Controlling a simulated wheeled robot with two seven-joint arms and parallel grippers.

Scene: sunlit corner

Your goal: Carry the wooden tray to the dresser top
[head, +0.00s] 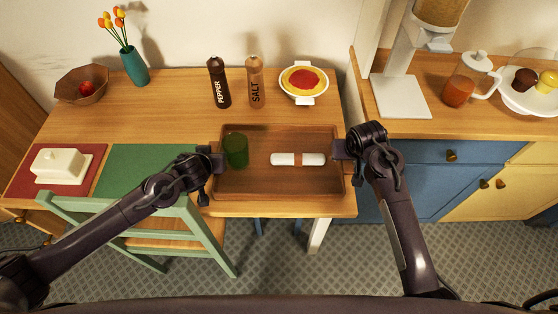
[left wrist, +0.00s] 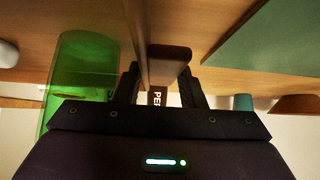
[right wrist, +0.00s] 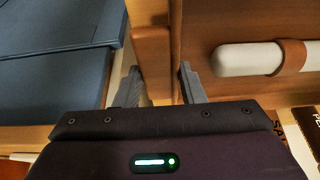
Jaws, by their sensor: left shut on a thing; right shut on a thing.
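The wooden tray (head: 258,183) is at the front right of the wooden table in the head view. It carries a green glass (head: 236,150) at its left and a white roll with a brown band (head: 284,159) at its middle right. My left gripper (head: 216,161) is shut on the tray's left end; the left wrist view shows its fingers (left wrist: 166,85) around the wooden edge, with the glass close by. My right gripper (head: 340,149) is shut on the right end; the right wrist view shows its fingers (right wrist: 162,85) around the wood. I cannot tell whether the tray touches the table.
Pepper (head: 218,83) and salt (head: 255,82) mills and a pasta dish (head: 304,83) stand behind the tray. A green chair (head: 135,222) stands front left. At right, a blue and yellow cabinet (head: 411,180) bears a dispenser (head: 400,95), a teapot (head: 461,91) and a plate (head: 515,97).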

